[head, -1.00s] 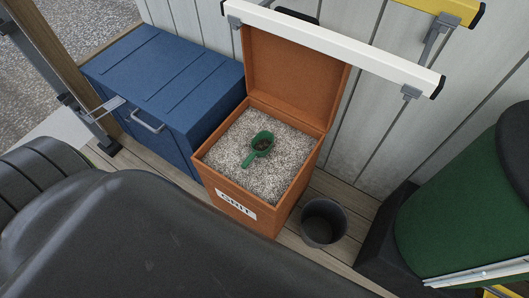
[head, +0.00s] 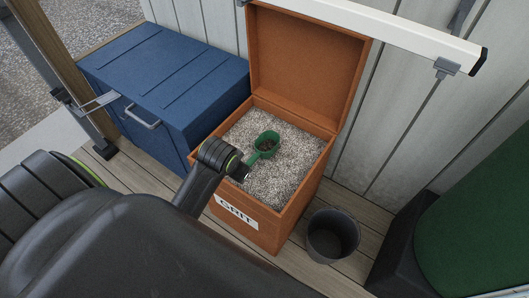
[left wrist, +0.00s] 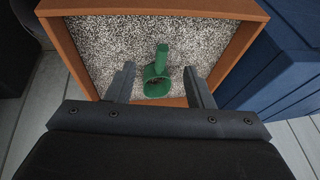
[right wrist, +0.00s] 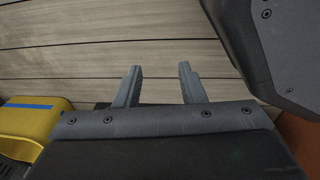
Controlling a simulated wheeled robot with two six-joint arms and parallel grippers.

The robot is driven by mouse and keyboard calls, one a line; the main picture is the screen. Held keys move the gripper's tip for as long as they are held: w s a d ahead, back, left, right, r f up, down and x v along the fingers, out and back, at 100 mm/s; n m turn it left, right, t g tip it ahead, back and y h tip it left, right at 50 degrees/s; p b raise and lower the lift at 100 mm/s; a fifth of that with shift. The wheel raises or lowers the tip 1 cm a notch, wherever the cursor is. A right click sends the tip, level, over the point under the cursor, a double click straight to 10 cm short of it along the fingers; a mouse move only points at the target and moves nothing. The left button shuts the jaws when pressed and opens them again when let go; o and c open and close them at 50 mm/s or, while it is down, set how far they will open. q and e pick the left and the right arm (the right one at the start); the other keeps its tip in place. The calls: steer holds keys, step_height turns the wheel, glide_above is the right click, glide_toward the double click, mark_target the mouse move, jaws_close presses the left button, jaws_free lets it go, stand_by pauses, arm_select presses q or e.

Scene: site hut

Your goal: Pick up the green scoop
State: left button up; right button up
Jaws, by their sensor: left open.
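The green scoop (head: 266,142) lies on the grit in the open orange grit bin (head: 287,213). Its handle points toward the front left of the bin in the head view. My left gripper (head: 242,173) is over the front part of the bin, near the handle. In the left wrist view, the scoop (left wrist: 156,71) shows between the two spread fingers of my left gripper (left wrist: 160,80), with its handle pointing up the picture; nothing is gripped. My right gripper (right wrist: 160,72) is open and empty, facing wooden boards.
A blue chest (head: 170,80) stands left of the bin. A dark bucket (head: 333,236) stands on the floor to its right, with a green barrel (head: 480,225) further right. The bin's raised lid (head: 305,60) and a white rail (head: 400,35) are behind. A yellow object (right wrist: 35,118) shows in the right wrist view.

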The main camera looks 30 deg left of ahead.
arm_select(q)
steer(key=w+r, duration=0.1)
steer(key=w, duration=0.5)
steer(key=b, duration=0.2)
glide_toward(253, 159)
steer(key=b+x, duration=0.1)
steer(key=x, duration=0.4)
steer(key=shift+f, duration=0.1)
steer(key=shift+b+x, duration=0.95)
steer(key=shift+x, duration=1.2)
steer(key=shift+b+x, duration=0.3)
steer(key=shift+x, duration=0.6)
arm_select(e)
steer(key=w+a+r, duration=0.2)
steer(key=w+r, duration=0.2)
steer(key=w, duration=0.2)
steer(key=shift+w+m+y, duration=0.3)
steer(key=shift+w, duration=0.05)
arm_select(q)
steer(key=shift+w+a, duration=0.1)
steer(key=shift+c, duration=0.3)
jaws_close()
